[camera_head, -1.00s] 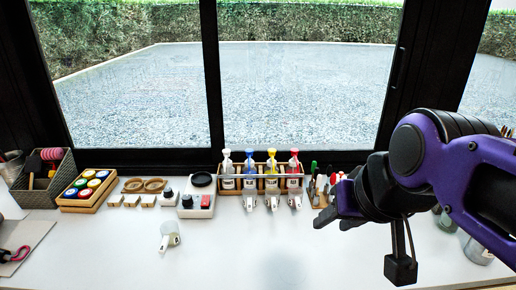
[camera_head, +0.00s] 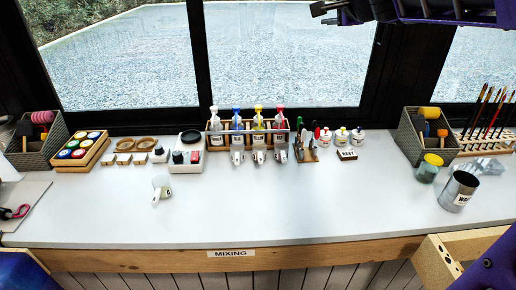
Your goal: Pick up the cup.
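A small pale cup (camera_head: 161,184) with a white handle stands alone on the white table, left of the middle. Its handle points down and to the left, and a small dark mark shows on its side. Several similar small white vessels stand in a row further back, below the bottle rack. My gripper (camera_head: 319,15) is at the top edge of the view, high up in front of the window, far to the right of the cup and above it. Its two fingertips show apart with nothing between them. Part of my arm is cut off by the top edge.
A wooden rack (camera_head: 220,140) of bottles stands at the back. Paint pots in a tray (camera_head: 88,157) and a grey basket (camera_head: 30,153) stand at the left. The front middle of the table (camera_head: 290,205) is clear.

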